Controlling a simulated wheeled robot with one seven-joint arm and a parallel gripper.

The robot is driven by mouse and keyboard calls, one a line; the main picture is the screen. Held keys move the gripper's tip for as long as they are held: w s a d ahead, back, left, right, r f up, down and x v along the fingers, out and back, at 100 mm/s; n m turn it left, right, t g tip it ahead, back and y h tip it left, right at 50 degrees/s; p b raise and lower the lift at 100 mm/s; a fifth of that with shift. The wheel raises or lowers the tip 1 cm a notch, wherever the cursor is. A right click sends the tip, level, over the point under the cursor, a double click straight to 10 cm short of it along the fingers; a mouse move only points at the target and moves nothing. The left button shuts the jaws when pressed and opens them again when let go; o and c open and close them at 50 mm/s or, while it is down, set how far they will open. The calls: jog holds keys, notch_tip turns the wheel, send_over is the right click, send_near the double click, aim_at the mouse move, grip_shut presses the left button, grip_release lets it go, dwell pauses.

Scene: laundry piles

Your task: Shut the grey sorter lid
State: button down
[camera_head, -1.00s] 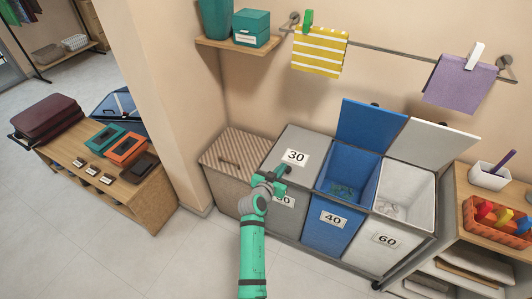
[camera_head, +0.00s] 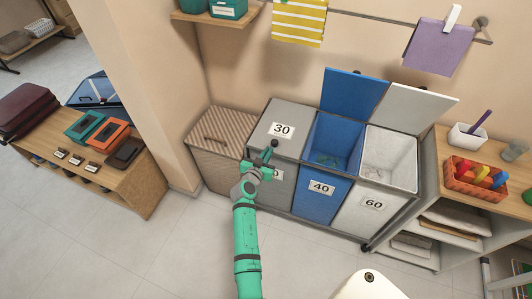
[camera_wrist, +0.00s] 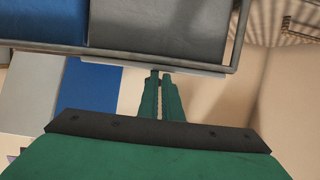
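The sorter has three bins in a dark frame: grey, blue and white. The grey lid (camera_head: 287,117), marked 30, lies flat over the grey bin (camera_head: 281,188), so its inside is hidden. The blue lid (camera_head: 354,92) and the white lid (camera_head: 417,107) stand raised, with their bins open. My gripper (camera_head: 268,158) is at the front edge of the grey lid, partly covering the bin's front label. In the wrist view, my gripper's fingers (camera_wrist: 162,90) are close together with nothing seen between them. Whether they touch the lid is unclear.
A striped hamper (camera_head: 221,140) stands left of the sorter. A wooden shelf unit (camera_head: 445,190) with a basket of colourful items (camera_head: 474,178) stands close on the right. A low wooden bench (camera_head: 140,185) is at the left. The floor in front is clear.

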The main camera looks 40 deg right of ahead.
jog(key=f, duration=0.1)
jog(key=s+f, duration=0.1)
jog(key=f, duration=0.1)
jog(key=shift+s, duration=0.2)
jog(key=s+a, duration=0.3)
jog(key=a, duration=0.5)
jog(key=shift+a+f, duration=0.2)
